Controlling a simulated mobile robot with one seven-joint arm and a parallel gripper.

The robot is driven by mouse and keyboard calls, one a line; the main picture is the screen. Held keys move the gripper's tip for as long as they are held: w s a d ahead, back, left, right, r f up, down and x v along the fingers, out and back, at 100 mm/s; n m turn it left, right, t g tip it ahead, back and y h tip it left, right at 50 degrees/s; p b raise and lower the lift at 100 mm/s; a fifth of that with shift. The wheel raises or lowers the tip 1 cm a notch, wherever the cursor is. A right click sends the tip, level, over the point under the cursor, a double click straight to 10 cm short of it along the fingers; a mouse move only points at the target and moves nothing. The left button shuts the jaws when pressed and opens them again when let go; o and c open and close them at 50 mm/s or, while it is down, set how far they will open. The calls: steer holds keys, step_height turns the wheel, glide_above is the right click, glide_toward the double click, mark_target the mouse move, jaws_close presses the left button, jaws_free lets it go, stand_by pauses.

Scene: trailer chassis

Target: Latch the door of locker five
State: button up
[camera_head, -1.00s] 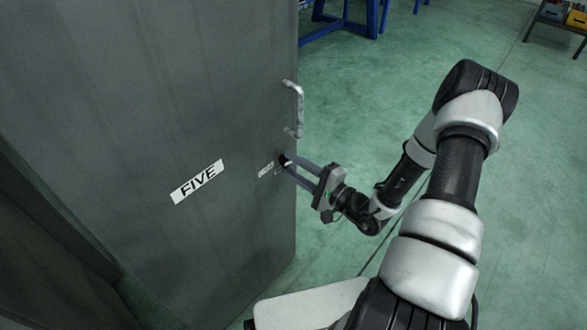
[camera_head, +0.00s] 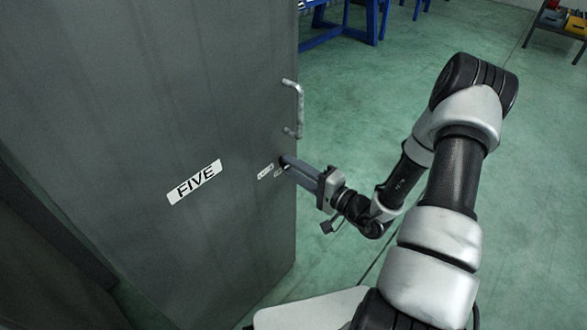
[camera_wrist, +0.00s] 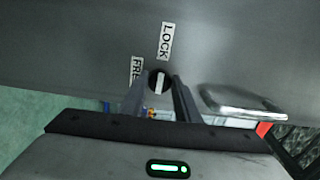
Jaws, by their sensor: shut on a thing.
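The grey door of locker five (camera_head: 120,110) fills the left of the head view and bears a FIVE label (camera_head: 194,182). A small round latch knob with a pale bar (camera_wrist: 158,83) sits near its free edge. In the wrist view, the bar lines up roughly with the LOCK label (camera_wrist: 166,41); the FREE label (camera_wrist: 136,70) is to its left, partly hidden by a finger. My gripper (camera_head: 285,163) reaches the door from the right. Its fingers (camera_wrist: 158,92) straddle the knob and are shut on it. The fingers largely hide the knob in the head view.
A metal pull handle (camera_head: 298,110) stands out from the door just above the knob; it shows right of my fingers in the wrist view (camera_wrist: 240,101). Green floor (camera_head: 400,80) is open to the right. A blue frame (camera_head: 340,25) stands at the back.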

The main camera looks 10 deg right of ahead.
steer(key=o, duration=1)
steer(key=p+v, duration=0.1)
steer(key=v, duration=1.6)
steer(key=shift+s+d, duration=0.1)
steer(key=shift+s, duration=0.05)
steer(key=shift+r, duration=0.15)
